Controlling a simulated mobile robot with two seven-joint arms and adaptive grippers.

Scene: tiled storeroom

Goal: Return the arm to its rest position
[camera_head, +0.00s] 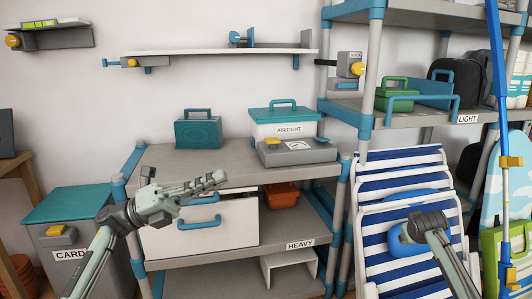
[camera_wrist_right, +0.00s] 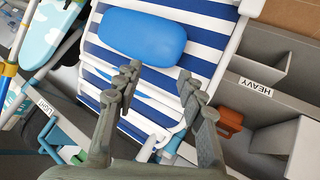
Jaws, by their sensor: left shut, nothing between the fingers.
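My left arm (camera_head: 92,262) comes in from the lower left in the head view. Its gripper (camera_head: 220,180) is shut and empty, pointing right in front of the grey shelf unit. My right arm (camera_head: 450,262) comes in from the lower right, in front of the striped deck chairs, and its fingers are hidden in the head view. In the right wrist view the right gripper (camera_wrist_right: 158,76) is open, with a clear gap between its two fingers. Nothing is held there; a striped chair with a blue cushion lies beyond.
The grey shelf (camera_head: 235,172) holds a teal box (camera_head: 198,133), an AIRTIGHT box (camera_head: 284,129) and a grey case (camera_head: 296,153). A white drawer-like box (camera_head: 225,232) is below. Blue-and-white deck chairs (camera_head: 402,180) stand right, a lidded CARD bin (camera_head: 92,243) left.

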